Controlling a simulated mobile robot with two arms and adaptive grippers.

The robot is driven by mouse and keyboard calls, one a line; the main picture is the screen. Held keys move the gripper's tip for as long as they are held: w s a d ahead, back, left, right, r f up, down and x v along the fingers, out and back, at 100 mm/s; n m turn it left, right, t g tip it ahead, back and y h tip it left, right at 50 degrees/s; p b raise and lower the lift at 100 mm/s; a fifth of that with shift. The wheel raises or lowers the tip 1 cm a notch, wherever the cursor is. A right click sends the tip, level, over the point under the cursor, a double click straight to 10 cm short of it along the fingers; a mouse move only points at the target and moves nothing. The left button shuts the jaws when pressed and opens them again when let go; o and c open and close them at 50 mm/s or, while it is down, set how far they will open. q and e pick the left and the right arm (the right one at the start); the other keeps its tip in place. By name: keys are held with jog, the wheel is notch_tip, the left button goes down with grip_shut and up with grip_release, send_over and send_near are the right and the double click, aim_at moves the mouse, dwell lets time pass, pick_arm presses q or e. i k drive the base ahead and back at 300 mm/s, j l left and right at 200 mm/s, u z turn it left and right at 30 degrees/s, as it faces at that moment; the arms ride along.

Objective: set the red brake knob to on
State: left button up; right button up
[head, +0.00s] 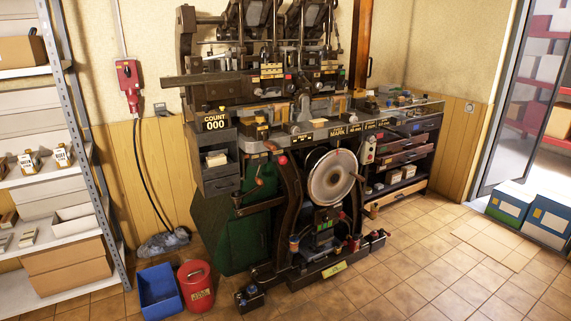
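The dark cam press (305,118) stands against the back wall. A round red knob (282,160) sits on its front, just below the table edge and left of the pale flywheel disc (331,176). Another red part (354,243) shows low on the right of the base. No brake label is readable, so I cannot tell which one is the brake knob or how it is set. Neither of my grippers is in view.
A red wall switch box (129,82) with a hanging cable is at the left. A blue bin (160,288) and a red bucket (195,286) stand on the floor before the press. Shelves (75,220) line the left. Tiled floor (440,265) is clear at front right.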

aim_at(283, 159)
jog(key=i+l+u, duration=0.2)
jog(key=i+l, duration=0.2)
jog(key=i, duration=0.15)
jog(key=i+l+u, duration=0.2)
jog(key=i+l, duration=0.25)
jog(key=i, duration=0.1)
